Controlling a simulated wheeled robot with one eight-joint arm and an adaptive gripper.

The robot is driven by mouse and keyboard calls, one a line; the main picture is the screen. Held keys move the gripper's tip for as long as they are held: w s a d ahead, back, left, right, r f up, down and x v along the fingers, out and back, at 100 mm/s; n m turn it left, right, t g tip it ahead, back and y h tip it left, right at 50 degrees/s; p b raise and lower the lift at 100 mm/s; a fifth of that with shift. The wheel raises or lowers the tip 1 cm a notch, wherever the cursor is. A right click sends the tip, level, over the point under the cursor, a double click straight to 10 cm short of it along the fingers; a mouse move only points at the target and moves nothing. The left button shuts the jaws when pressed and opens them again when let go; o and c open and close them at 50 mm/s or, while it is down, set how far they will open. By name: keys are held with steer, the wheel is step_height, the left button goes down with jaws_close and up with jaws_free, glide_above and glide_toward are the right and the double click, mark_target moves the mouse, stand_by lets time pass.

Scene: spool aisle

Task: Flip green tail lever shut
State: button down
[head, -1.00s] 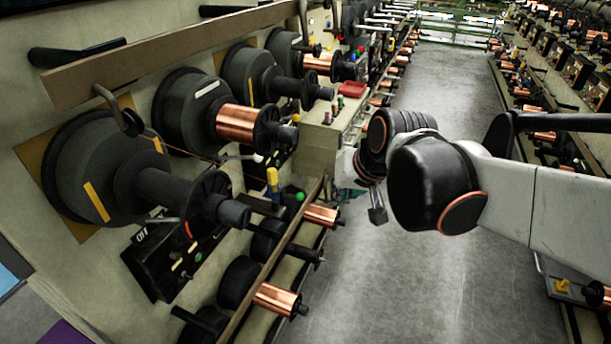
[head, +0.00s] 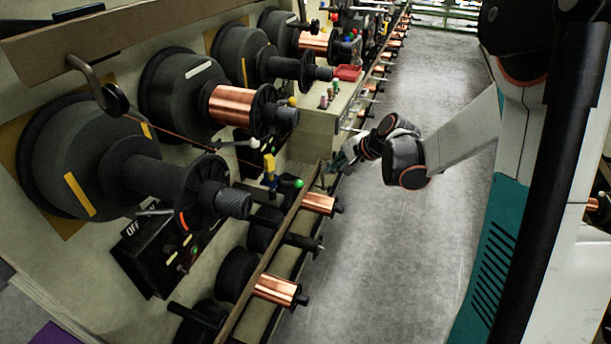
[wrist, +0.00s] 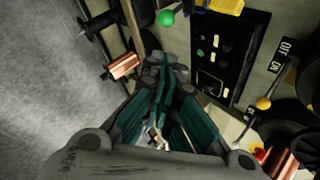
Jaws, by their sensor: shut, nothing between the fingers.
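The green-knobbed lever (head: 298,183) sticks out beside a yellow-handled lever (head: 269,168) above the lower rail in the head view. Its green ball (wrist: 166,18) shows at the top of the wrist view, beyond my fingertips and apart from them. The lever's arm and pivot are hard to make out. My gripper (head: 336,166) is to the right of the green knob in the head view, on the aisle side. In the wrist view my gripper (wrist: 166,68) has its teal fingers together and empty.
A dark switch panel (wrist: 222,50) and a yellow-knobbed lever (wrist: 263,103) lie right of my fingers in the wrist view. Copper spools (head: 275,290) project from the lower rail. The aisle floor (head: 380,270) is clear.

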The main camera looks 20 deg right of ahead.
step_height(320, 180, down, 6)
steer(key=w+d+m, duration=0.2)
steer(key=m, duration=0.1)
steer(key=shift+w+d+t+y+b, duration=0.3)
steer(key=shift+w+y+b, duration=0.1)
steer(key=shift+r, duration=0.1)
steer(key=b+x, duration=0.4)
steer(key=x, duration=0.6)
steer(key=s+a+r, duration=0.2)
steer(key=a, duration=0.1)
steer(key=shift+a+r+p, duration=0.1)
steer(key=shift+r+p, duration=0.2)
steer(key=shift+r, duration=0.1)
steer(key=shift+w+a+r+g+h+p, duration=0.15)
steer(key=shift+r+g+h+p, duration=0.2)
steer(key=shift+g+h+p, duration=0.2)
